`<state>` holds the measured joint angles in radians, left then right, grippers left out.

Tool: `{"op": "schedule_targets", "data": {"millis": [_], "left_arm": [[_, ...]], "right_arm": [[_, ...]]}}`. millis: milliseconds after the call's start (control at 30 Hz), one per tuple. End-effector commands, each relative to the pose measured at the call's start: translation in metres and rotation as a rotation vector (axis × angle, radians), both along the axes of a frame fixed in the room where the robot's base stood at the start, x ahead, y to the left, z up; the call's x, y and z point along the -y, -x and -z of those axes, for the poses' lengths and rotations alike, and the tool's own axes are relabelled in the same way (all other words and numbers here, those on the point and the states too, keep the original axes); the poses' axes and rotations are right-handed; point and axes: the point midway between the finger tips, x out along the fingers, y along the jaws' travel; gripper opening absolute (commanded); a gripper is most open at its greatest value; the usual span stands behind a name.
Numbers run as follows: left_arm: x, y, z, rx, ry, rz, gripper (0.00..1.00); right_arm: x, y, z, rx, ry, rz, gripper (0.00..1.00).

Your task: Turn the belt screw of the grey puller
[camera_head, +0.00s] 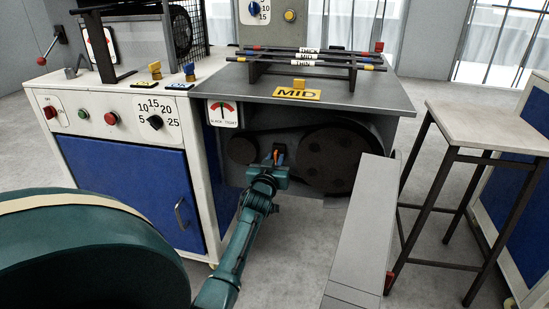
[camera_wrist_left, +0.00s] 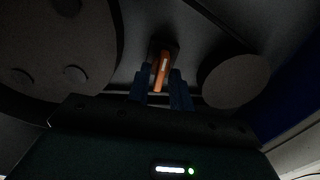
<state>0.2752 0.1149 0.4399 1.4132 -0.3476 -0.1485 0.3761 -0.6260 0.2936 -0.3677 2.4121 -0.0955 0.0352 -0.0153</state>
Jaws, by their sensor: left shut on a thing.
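The grey puller (camera_head: 378,97) stands in the middle of the head view, with its belt drive open below the top. The orange belt screw (camera_head: 276,156) sits between a small dark pulley (camera_head: 241,150) and a large dark pulley (camera_head: 327,160). My left gripper (camera_head: 275,160) reaches in under the top and is shut on the screw. In the left wrist view the screw (camera_wrist_left: 161,71) shows between the two blue fingers (camera_wrist_left: 161,88). A gauge (camera_head: 223,113) marked slack and tight is on the puller's front. My right gripper is not in view.
A white and blue cabinet (camera_head: 130,165) with knobs stands left of the puller. A grey sloped chute (camera_head: 362,230) and a stool-like table (camera_head: 490,130) stand at the right. Several rods lie on a rack above a yellow MID sign (camera_head: 297,94).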

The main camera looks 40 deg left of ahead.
Motion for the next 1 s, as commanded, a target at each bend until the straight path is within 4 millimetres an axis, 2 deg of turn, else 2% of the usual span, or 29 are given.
{"op": "schedule_targets", "data": {"millis": [567, 600, 700, 1000], "left_arm": [[-0.0001, -0.0006, -0.0011, -0.019, -0.041, 0.000, 0.00], [-0.0001, -0.0006, -0.0011, -0.019, -0.041, 0.000, 0.23], [-0.0001, -0.0006, -0.0010, -0.019, -0.040, 0.000, 0.31], [0.0001, -0.0003, -0.0005, -0.020, -0.039, 0.000, 0.31]], "right_arm": [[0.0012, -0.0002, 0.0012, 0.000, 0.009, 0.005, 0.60], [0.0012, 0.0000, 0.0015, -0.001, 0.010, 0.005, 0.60], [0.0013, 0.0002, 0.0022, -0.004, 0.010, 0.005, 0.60], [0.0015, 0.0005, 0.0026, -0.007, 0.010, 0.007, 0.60]]}}
